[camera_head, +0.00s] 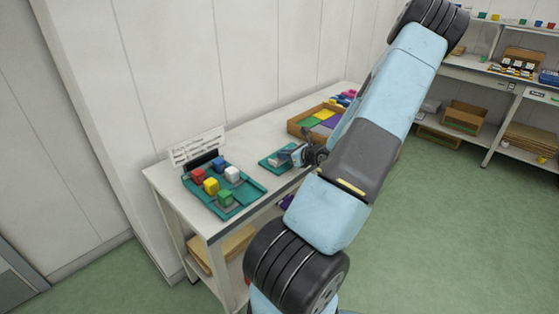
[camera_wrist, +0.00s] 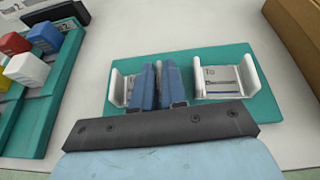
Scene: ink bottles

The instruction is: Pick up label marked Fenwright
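My gripper (camera_wrist: 158,68) has two blue fingers, held close together with only a thin gap. They are over the left of two white label holders (camera_wrist: 118,88) on a teal board (camera_wrist: 230,115), and hide most of it. The right holder (camera_wrist: 250,72) carries a pale label (camera_wrist: 220,75) with "TO" printed on it; the rest of its text is too small to read. I cannot read the name Fenwright on any label. Whether anything thin is between the fingers does not show. In the head view the teal board (camera_head: 270,161) lies beside my gripper (camera_head: 298,156).
A teal tray (camera_head: 244,202) with red, yellow, white, green and blue bottles stands left of the board on the white table (camera_head: 158,178). A printed sign (camera_head: 196,146) stands behind it. A wooden tray (camera_head: 296,128) with coloured items is farther along. Shelves (camera_head: 480,78) stand at right.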

